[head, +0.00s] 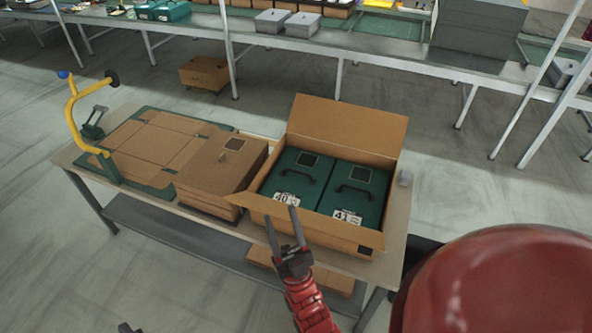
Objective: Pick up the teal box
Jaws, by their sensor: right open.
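Two teal boxes with black handles sit side by side in an open cardboard carton (314,232) on the near table. The left teal box (291,170) has a label reading 40, and the right teal box (352,196) has one reading 41. My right gripper (281,215) is open and empty, its fingers pointing up in the picture over the carton's front edge, near the 40 label. I cannot tell whether it touches the carton. A small dark tip at the bottom edge, probably my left gripper (126,328), barely shows.
A closed cardboard box (215,170) and a flat cardboard sheet on a green mat (150,112) lie left of the carton. A yellow-armed fixture (78,120) stands at the table's left end. The carton's raised flap (347,125) stands behind the teal boxes. A long table with grey boxes (287,22) runs behind.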

